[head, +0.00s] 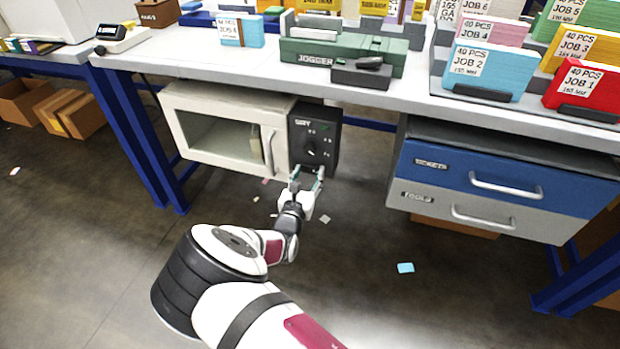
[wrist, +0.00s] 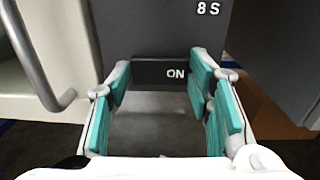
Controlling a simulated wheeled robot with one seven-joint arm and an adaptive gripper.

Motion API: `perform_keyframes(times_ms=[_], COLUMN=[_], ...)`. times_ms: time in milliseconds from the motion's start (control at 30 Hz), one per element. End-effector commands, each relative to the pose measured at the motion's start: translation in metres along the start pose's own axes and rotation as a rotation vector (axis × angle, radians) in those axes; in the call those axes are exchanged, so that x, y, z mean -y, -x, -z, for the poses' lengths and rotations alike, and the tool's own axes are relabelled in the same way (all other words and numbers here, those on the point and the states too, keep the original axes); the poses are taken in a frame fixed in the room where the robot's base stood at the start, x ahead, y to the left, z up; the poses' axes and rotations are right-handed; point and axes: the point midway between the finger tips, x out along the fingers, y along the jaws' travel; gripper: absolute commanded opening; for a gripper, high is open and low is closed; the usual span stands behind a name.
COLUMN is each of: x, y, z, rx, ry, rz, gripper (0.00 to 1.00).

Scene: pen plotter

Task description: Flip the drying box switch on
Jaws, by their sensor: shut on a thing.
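The drying box (head: 212,128) is a cream cabinet with a windowed door, hung under the bench. Its dark control panel (head: 328,141) is on the right side and carries a dial and small marks. In the wrist view, a dark switch (wrist: 150,72) marked "ON" sits at the panel's lower edge. My gripper (head: 307,178) is at the bottom of the panel. The fingers hide the switch in the head view.
The door handle (wrist: 40,62) is close to the left of my gripper. A blue and grey drawer unit (head: 480,185) hangs to the right. The bench top (head: 200,52) is above, with a green jogger (head: 345,52) and job stacks. Paper scraps lie on the open floor.

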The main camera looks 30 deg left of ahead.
Motion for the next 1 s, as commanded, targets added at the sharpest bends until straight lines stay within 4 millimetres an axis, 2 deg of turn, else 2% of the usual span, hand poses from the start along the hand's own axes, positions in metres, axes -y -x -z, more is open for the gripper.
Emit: perform_keyframes(times_ms=[400, 833, 867, 900, 933, 1000], x=[-0.0099, -0.0102, -0.0102, -0.0102, -0.0102, -0.0102], y=[-0.0026, -0.0022, -0.0022, -0.0022, -0.0021, -0.0019], z=[0.0008, -0.0011, -0.0011, -0.0010, -0.0009, -0.0007], rx=[0.003, -0.001, -0.001, -0.001, -0.001, -0.001], ry=[-0.005, -0.001, -0.001, -0.001, -0.001, -0.001], rz=[0.239, 0.264, 0.264, 0.264, 0.264, 0.264], gripper=[0.19, 0.19, 0.53, 0.62, 0.67, 0.67])
